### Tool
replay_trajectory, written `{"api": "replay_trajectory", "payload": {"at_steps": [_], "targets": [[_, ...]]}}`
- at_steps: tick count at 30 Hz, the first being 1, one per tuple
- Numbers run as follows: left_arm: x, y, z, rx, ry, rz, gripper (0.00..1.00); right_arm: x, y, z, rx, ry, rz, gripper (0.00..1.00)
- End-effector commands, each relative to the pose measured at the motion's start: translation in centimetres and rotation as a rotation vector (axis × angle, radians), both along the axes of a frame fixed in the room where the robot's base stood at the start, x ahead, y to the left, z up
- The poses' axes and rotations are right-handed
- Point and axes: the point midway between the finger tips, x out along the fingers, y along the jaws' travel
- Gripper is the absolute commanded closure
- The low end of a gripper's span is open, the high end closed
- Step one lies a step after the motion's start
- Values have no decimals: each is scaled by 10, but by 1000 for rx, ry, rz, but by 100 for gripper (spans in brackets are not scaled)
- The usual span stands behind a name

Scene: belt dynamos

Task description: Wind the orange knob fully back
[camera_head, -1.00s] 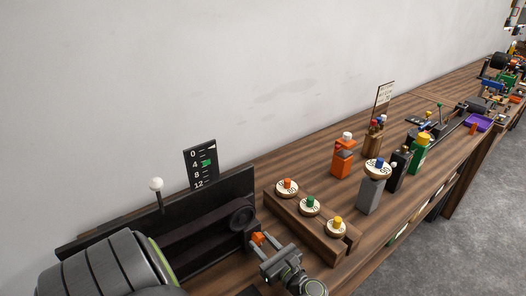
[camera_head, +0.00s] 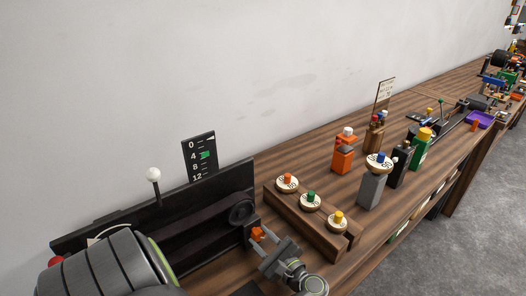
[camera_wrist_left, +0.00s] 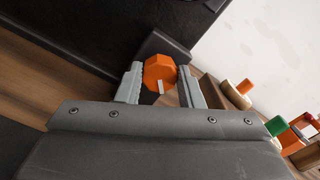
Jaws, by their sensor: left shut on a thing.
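The orange knob (camera_head: 257,234) sits at the right end of a black upright housing (camera_head: 190,204). My left gripper (camera_head: 264,240) is shut on it. In the left wrist view the knob (camera_wrist_left: 158,69) is an orange faceted piece with a white mark on its lower part, between the two grey fingers (camera_wrist_left: 160,75). A black scale plate (camera_head: 199,157) behind the housing reads 0, 4, 8, 12, and its green pointer (camera_head: 206,154) stands about level with 4. My right gripper is not in view.
A white-balled lever (camera_head: 153,175) rises behind the housing. Right of the gripper, a wooden block (camera_head: 317,231) carries orange, green and yellow knobs on round dials. A grey post (camera_head: 370,190) and an orange post (camera_head: 342,159) stand farther along the bench.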

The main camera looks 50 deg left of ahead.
Motion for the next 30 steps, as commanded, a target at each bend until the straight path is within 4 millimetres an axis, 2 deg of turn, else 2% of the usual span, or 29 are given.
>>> {"api": "replay_trajectory", "payload": {"at_steps": [10, 25, 26, 30], "targets": [[0, 0, -1, -10, -138, 0, 89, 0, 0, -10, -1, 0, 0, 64], [0, 0, 0, -12, -158, 0, 89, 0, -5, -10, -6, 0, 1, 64], [0, 0, 0, -12, -158, 0, 64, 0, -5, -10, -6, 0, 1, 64], [0, 0, 0, -12, -158, 0, 45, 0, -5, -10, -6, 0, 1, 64]]}}
